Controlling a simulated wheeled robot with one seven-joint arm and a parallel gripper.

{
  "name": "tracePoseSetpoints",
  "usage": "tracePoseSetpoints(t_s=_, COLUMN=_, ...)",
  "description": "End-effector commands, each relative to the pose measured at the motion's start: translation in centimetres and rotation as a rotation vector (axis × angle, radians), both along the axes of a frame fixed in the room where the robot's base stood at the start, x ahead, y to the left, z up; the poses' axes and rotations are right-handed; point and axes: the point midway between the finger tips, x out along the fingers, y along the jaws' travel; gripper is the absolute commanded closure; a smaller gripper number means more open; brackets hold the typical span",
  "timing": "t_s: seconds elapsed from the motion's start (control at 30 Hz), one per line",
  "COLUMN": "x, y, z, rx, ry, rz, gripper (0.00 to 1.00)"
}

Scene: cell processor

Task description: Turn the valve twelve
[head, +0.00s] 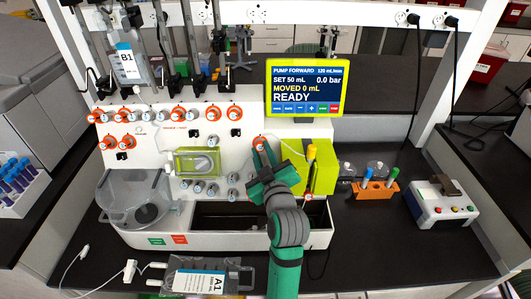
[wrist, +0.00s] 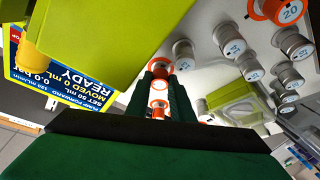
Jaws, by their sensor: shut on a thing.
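My gripper (head: 264,150) reaches up to the right part of the white machine's front panel. In the wrist view my gripper (wrist: 160,90) has its two green fingers shut on either side of an orange-and-white valve knob (wrist: 159,86). The same knob (head: 259,141) shows at the fingertips in the head view. Its number is too small to read, so I cannot confirm that it is valve twelve. The fingers hide part of the knob.
Several orange knobs (head: 213,114) and grey knobs (wrist: 232,46) sit on the panel. A lime-green housing (head: 318,172) stands close right of my gripper, below the screen (head: 307,87) reading READY. An orange rack (head: 375,192) stands on the black bench to the right.

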Motion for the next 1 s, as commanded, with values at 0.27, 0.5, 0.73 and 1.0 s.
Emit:
tracePoseSetpoints(t_s=0.27, x=0.15, y=-0.71, z=0.28, rx=-0.243, ry=-0.002, rz=0.094, gripper=1.00)
tracePoseSetpoints(t_s=0.5, x=0.18, y=-1.15, z=0.53, rx=-0.452, ry=-0.003, rz=0.181, gripper=1.00)
tracePoseSetpoints(t_s=0.73, x=0.25, y=-1.41, z=0.68, rx=-0.646, ry=-0.001, rz=0.261, gripper=1.00)
tracePoseSetpoints(t_s=1.0, x=0.29, y=-1.42, z=0.81, rx=-0.820, ry=0.000, rz=0.338, gripper=1.00)
